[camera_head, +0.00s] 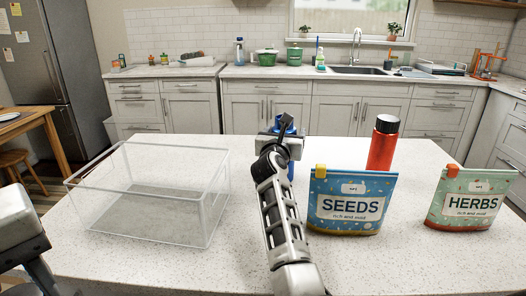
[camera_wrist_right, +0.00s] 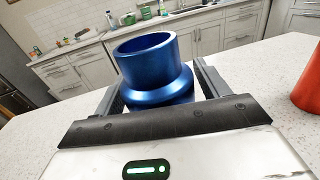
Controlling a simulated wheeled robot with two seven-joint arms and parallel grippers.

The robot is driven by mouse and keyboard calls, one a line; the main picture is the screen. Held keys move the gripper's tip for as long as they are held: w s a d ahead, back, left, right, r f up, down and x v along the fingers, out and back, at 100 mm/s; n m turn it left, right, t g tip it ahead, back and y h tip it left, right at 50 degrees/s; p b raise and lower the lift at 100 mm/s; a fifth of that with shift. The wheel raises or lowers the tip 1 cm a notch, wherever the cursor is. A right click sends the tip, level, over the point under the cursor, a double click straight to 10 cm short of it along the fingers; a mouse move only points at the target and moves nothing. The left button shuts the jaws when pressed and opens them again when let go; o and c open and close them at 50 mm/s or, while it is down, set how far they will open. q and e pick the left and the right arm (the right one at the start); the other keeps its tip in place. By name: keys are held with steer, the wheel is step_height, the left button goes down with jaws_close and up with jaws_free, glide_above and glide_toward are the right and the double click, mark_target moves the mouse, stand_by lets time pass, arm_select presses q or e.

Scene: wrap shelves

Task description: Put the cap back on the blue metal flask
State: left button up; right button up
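The blue metal flask (camera_wrist_right: 158,75) shows large in the right wrist view, with its round mouth open and no cap on it. It stands between the two fingers of my right gripper (camera_wrist_right: 160,95), which sit close against both sides below its shoulder. In the head view the flask (camera_head: 291,171) is mostly hidden behind my right gripper (camera_head: 283,143) and arm, near the middle of the counter. I cannot make out its loose cap in either view. Part of my left arm shows at the left edge of the head view; its fingertips are not visible.
A clear open bin (camera_head: 150,190) stands left on the speckled counter (camera_head: 370,265). A blue SEEDS pouch (camera_head: 348,203) stands close right of my right arm, with a red bottle with a black lid (camera_head: 381,148) behind it. A green HERBS pouch (camera_head: 470,200) stands far right.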

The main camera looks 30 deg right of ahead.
steer(key=c, duration=0.9)
steer(key=shift+r, duration=0.1)
step_height(320, 180, up, 18)
steer(key=shift+p, duration=0.4)
steer(key=o, duration=0.6)
steer(key=c, duration=0.8)
